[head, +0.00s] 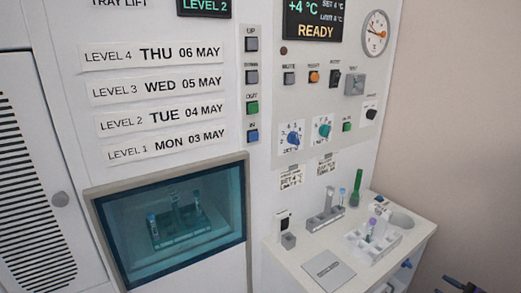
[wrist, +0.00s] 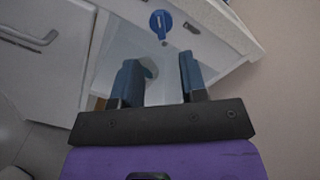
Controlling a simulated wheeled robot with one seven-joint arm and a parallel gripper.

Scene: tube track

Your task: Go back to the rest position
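My gripper (wrist: 158,78) shows in the wrist view with its two dark blue fingers spread apart. I see nothing held between them. A pale surface with a rounded grey-blue edge shows behind the fingers. A blue knob or handle (wrist: 161,22) on the white cabinet front lies beyond the fingertips, apart from them. In the head view a dark part with a bit of blue, perhaps of my arm, shows at the bottom right corner, clear of the counter.
The white counter (head: 310,245) at right holds a tube rack (head: 374,240), a grey stand (head: 327,214), a green tube (head: 356,187) and a flat grey plate (head: 328,269). A window (head: 175,222) shows a tray with tubes inside. The control panel rises behind. Bare wall stands right.

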